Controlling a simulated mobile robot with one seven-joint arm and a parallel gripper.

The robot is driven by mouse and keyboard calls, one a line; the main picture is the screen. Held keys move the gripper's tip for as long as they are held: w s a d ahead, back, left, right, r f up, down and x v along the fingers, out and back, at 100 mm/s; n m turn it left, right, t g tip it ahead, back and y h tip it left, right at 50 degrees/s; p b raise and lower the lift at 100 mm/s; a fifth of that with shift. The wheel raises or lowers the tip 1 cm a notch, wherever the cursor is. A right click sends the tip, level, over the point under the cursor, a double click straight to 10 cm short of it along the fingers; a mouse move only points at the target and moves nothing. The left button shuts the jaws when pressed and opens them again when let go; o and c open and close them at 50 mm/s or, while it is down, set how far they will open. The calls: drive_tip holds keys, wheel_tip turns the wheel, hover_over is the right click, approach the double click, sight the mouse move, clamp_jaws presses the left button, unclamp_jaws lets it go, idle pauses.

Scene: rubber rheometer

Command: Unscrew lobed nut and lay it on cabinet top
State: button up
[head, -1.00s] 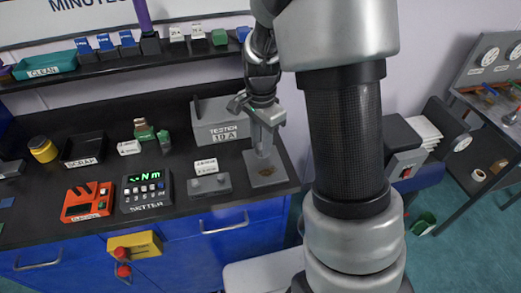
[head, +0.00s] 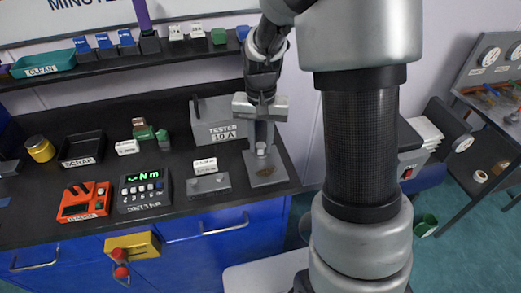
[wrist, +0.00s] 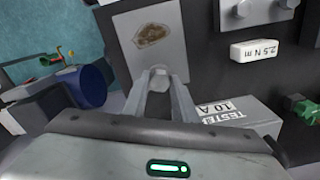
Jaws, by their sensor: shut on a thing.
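My gripper (head: 261,142) points down over a grey square plate (head: 268,176) at the right end of the black cabinet top (head: 100,118). In the wrist view, my gripper (wrist: 157,76) has its fingers close together around a small pale grey piece, the lobed nut (wrist: 154,77), at the edge of the plate (wrist: 150,38). The nut is mostly hidden by the fingers, and its lobes cannot be made out. I cannot tell whether it is still on a thread. The plate has a brown stain.
A grey tester box (head: 218,122) stands just behind and left of the plate. A small grey block (head: 208,184) and a white label (head: 205,165) lie to its left. Further left are the setter (head: 144,190), a red device (head: 83,202) and a scrap tray (head: 81,148).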

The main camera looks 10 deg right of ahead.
sight(260, 145)
drive_tip(key=n, duration=0.3)
drive_tip(key=shift+r+p, duration=1.8)
drive_tip(key=shift+r, duration=0.75)
drive_tip(key=shift+a, duration=0.1)
